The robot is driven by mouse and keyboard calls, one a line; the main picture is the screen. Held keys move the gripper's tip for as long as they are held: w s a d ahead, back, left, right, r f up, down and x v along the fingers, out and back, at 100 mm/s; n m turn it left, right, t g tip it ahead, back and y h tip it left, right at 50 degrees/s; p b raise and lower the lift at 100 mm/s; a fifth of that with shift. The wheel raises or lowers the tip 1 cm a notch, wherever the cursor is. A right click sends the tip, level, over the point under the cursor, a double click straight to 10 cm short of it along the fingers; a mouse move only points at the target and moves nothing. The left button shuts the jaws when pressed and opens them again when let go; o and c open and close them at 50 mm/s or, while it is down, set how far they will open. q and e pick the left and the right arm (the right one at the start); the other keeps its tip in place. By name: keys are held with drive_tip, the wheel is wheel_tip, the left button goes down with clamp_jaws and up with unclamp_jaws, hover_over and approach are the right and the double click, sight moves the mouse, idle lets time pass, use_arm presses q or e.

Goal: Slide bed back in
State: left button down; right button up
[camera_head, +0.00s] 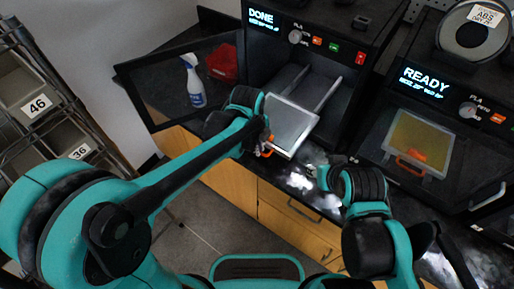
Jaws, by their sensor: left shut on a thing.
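The grey print bed (287,127) sticks out at the front of the left printer (257,52), whose display reads DONE. Rails (325,92) show behind the bed inside the chamber. The printer's door (150,92) stands open to the left. My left gripper (266,150) is at the bed's front left corner, shut on its orange handle (268,141), which is mostly hidden by the fingers. My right gripper (312,172) is by the counter's front edge, apart from the bed; its fingers are too small and dark to read.
A second printer (447,85) reading READY stands at the right, with a yellowish bed and orange handle behind its front. A spray bottle (193,80) and red bin (222,63) are behind the open door. Shelves with numbered bins (38,106) stand at the left.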

sight(288, 115)
use_arm(q)
drive_tip(key=w+d, duration=0.3)
drive_tip(key=w, duration=0.2)
drive_tip(key=w+d+p, duration=0.1)
drive_tip(key=w+d, duration=0.3)
drive_tip(key=w, duration=0.1)
drive_tip(key=w+d+p, duration=0.1)
drive_tip(key=w+d, duration=0.2)
drive_tip(key=w, duration=0.2)
drive_tip(key=shift+d, duration=0.4)
drive_tip(key=shift+s, duration=0.1)
drive_tip(key=c, duration=1.6)
unclamp_jaws()
drive_tip(key=shift+c, duration=0.2)
wheel_tip(288, 115, up, 12)
drive_tip(key=s+a, duration=0.1)
drive_tip(key=shift+s, duration=0.35)
drive_tip(key=shift+a+f, duration=0.1)
